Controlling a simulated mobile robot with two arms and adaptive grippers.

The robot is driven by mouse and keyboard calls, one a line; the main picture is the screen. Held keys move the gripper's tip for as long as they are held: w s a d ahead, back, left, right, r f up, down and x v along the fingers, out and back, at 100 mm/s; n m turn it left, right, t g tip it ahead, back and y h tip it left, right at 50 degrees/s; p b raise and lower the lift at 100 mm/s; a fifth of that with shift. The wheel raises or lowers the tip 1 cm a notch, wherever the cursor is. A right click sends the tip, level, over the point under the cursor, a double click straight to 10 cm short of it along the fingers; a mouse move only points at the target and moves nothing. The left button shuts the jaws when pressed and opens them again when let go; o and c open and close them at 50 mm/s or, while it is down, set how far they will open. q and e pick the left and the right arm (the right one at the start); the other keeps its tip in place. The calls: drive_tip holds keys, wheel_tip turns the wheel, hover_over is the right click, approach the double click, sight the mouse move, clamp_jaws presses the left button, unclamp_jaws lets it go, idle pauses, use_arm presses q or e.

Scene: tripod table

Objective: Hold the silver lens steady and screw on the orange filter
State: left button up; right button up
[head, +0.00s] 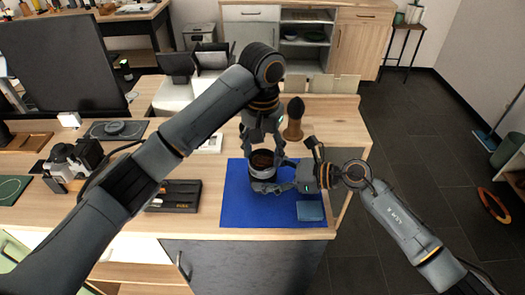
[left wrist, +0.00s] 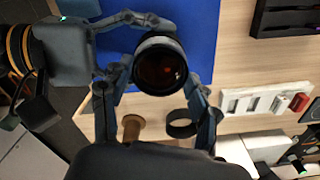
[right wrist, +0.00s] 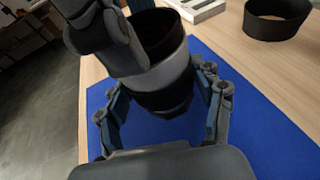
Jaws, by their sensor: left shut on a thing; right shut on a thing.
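The silver lens (right wrist: 165,77), a dark barrel with a silver band, is held upright over the blue mat (head: 238,205). My right gripper (head: 273,184) is shut around its lower barrel; its fingers show on both sides in the right wrist view (right wrist: 162,105). My left gripper (head: 263,152) comes down from above, with its fingertips at the lens's top rim. In the left wrist view (left wrist: 160,78) its fingers flank the dark rim. The orange filter (left wrist: 158,70) shows as a dim reddish-orange disc inside that rim. Whether it is seated or threaded cannot be told.
A black ring (right wrist: 277,20) stands beside the mat, near a white slotted rack (left wrist: 265,101). A wooden-handled brush (head: 293,118) stands behind. A folded cloth (head: 310,211) lies on the mat; a black case (head: 174,196) and a camera (head: 75,160) are left.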

use_arm(q)
drive_tip(key=shift+f+m, duration=0.2)
drive_tip(key=shift+m, duration=0.2)
drive_tip(key=shift+m, duration=1.4)
use_arm(e)
drive_tip(key=shift+r, duration=0.1)
use_arm(q)
drive_tip(key=shift+a+m, duration=0.1)
drive_tip(key=shift+m, duration=1.1)
drive_tip(key=o, duration=1.4)
